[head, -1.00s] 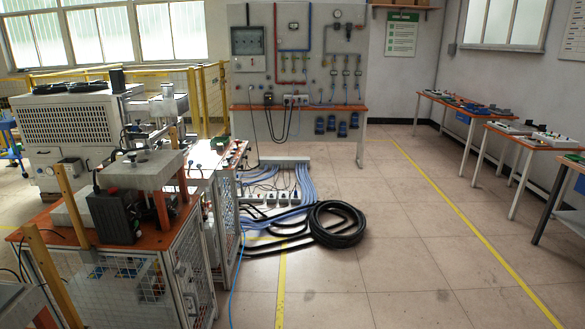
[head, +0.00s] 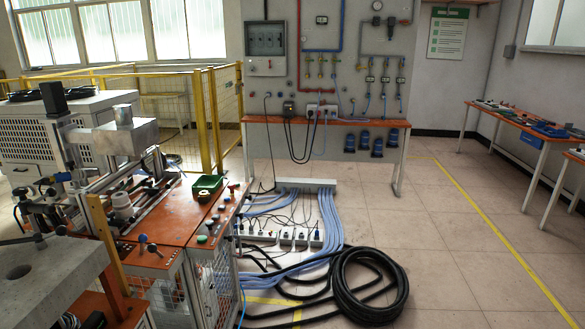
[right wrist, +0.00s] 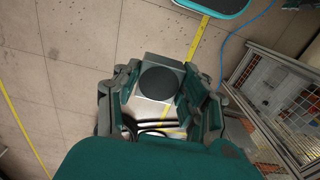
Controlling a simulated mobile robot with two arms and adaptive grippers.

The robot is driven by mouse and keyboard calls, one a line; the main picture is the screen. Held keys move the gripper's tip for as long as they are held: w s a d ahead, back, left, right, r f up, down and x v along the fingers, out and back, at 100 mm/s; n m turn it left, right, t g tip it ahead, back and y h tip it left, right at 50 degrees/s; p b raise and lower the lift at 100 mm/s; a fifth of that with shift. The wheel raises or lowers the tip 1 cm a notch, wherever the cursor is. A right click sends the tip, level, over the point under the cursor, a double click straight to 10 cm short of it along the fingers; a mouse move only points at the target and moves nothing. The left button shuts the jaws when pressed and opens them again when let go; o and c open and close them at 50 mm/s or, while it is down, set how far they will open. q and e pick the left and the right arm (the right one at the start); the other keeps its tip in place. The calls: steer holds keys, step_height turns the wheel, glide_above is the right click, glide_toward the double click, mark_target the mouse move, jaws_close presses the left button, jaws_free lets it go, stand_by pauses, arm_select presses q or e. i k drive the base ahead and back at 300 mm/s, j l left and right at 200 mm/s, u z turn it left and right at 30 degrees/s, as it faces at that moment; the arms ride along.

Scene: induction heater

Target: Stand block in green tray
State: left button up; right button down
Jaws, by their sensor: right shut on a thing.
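A grey block (right wrist: 149,97) with a dark round face shows in the right wrist view. My right gripper (right wrist: 160,90) is shut on it, with one finger on each side, above the tiled floor. The small green tray (head: 207,184) lies on the orange bench top (head: 172,215) in the head view, at the back near the bench's right edge. The gripper and block do not show in the head view, so their distance from the tray cannot be told. My left gripper is in neither view.
A row of buttons (head: 213,221) runs along the bench's right edge. A machine (head: 125,140) stands left of the tray. Coiled black hose (head: 370,290), cables and power strips (head: 285,236) lie on the floor right of the bench.

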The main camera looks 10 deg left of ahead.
mark_target(207, 186)
steer(key=i+u, duration=0.15)
steer(key=i, duration=0.4)
steer(key=i+u, duration=0.1)
steer(key=i, duration=0.4)
steer(key=i+l+u, duration=0.15)
steer(key=i, duration=0.35)
steer(key=i+l+u, duration=0.15)
steer(key=i, duration=0.4)
steer(key=u, duration=0.5)
steer(key=i+l+u, duration=0.1)
steer(key=u, duration=0.35)
steer(key=i+u, duration=0.1)
steer(key=u, duration=0.4)
